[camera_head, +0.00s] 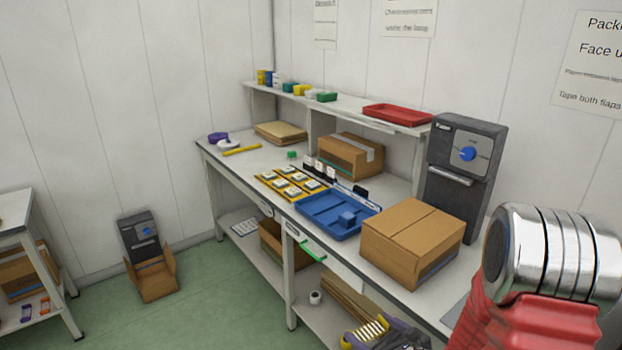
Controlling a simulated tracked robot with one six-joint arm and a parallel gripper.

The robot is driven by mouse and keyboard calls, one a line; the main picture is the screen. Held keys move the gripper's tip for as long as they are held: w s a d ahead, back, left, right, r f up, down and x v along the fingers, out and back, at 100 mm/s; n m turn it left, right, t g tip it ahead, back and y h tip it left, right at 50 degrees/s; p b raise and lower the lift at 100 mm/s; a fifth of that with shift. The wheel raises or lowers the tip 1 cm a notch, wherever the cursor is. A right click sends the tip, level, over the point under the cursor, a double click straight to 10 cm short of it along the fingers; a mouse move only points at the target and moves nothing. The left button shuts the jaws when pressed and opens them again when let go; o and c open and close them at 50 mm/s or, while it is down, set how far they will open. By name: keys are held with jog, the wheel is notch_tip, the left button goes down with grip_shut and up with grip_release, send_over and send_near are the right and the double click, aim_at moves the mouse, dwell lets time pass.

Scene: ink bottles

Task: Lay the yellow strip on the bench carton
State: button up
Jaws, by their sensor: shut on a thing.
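My gripper (388,334), dark grey, shows only in part at the bottom edge, in front of the bench's lower shelf. It is shut on a yellow piece with pale ribs, which looks like the yellow strip (366,332); the frame cuts off its lower part. The bench carton (405,228) is a closed brown box at the near right of the bench top. It stands above and to the right of my gripper, and its top is bare.
A blue tray (318,213) lies left of the carton, and a dark grey machine (466,165) stands behind it. Another brown carton (345,157) sits under the raised shelf. A thin yellow bar (242,150) lies at the bench's far left. My red arm fills the lower right.

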jog(key=shift+a, duration=0.1)
dwell(0.3)
jog(key=shift+s+d+f+m, duration=0.1)
jog(key=shift+d+f+m, duration=0.25)
jog(key=shift+f, duration=0.25)
jog(key=shift+d+h, duration=0.35)
jog(key=shift+h, duration=0.05)
jog(key=shift+w+d+r+m+t+h, duration=0.3)
jog(key=shift+d+r+m+t, duration=0.1)
jog(key=shift+r, duration=0.25)
jog(key=shift+m+h, duration=0.45)
jog(key=shift+h, duration=0.05)
jog(key=r, duration=0.2)
jog(key=w+r, duration=0.1)
jog(key=r, duration=0.2)
jog(key=shift+w+r, duration=0.15)
jog(key=shift+r, duration=0.2)
notch_tip(320, 180, up, 7)
jog(key=a, duration=0.2)
jog(key=shift+w+a, duration=0.15)
jog(key=shift+w, duration=0.3)
jog(key=shift+f, duration=0.1)
